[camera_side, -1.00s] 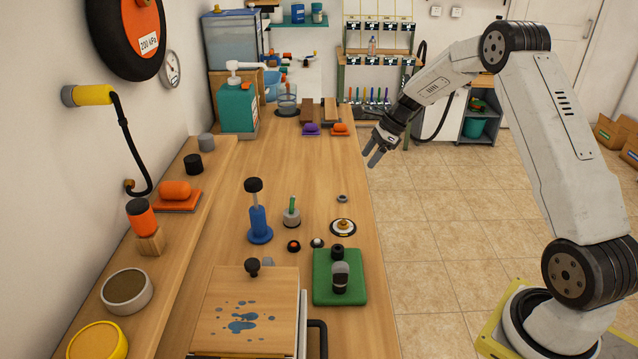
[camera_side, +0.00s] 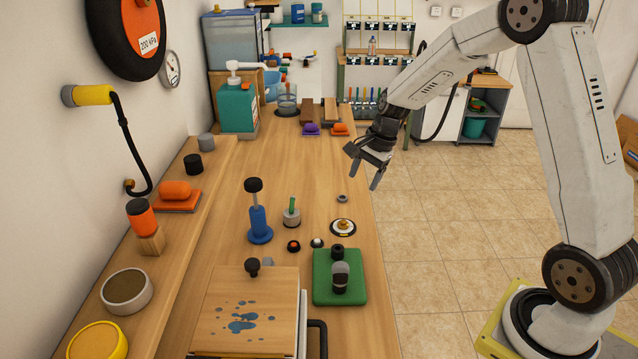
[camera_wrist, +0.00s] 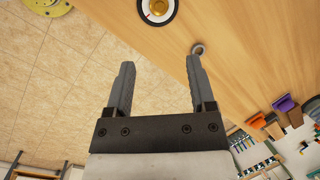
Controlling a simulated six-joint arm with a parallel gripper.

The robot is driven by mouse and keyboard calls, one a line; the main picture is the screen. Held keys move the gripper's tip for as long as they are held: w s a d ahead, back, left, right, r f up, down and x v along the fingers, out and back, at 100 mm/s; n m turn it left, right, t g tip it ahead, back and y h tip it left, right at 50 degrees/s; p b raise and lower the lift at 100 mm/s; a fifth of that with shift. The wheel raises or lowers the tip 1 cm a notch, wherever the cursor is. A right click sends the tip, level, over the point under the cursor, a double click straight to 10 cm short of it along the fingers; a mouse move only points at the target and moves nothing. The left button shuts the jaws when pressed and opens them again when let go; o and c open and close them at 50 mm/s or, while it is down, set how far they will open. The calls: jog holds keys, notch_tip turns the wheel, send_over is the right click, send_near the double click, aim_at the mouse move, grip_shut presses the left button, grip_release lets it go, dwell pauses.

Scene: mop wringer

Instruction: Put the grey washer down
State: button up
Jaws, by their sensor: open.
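A small grey washer (camera_side: 342,198) lies flat on the wooden table near its right edge. It also shows in the wrist view (camera_wrist: 198,49), just beyond the tip of the right-hand finger. My gripper (camera_side: 364,175) is open and empty, raised above the table's right edge, up and to the right of the washer in the side view. In the wrist view its two fingers (camera_wrist: 157,85) stand wide apart with nothing between them but the table edge and floor behind.
A round white and black piece with a brass centre (camera_side: 343,227) lies near the washer. A green mat (camera_side: 339,291) holds a dark upright part. A blue stand (camera_side: 259,220) and a green-topped piece (camera_side: 291,214) are to the left. The table's far middle is clear.

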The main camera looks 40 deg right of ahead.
jog(key=s+a+n+h, duration=0.2)
jog(key=s+a+n, duration=0.9)
jog(key=s+n, duration=0.5)
jog(key=shift+s+a+n+t, duration=0.2)
jog(key=shift+a+n+t, duration=0.1)
jog(key=shift+n, duration=0.1)
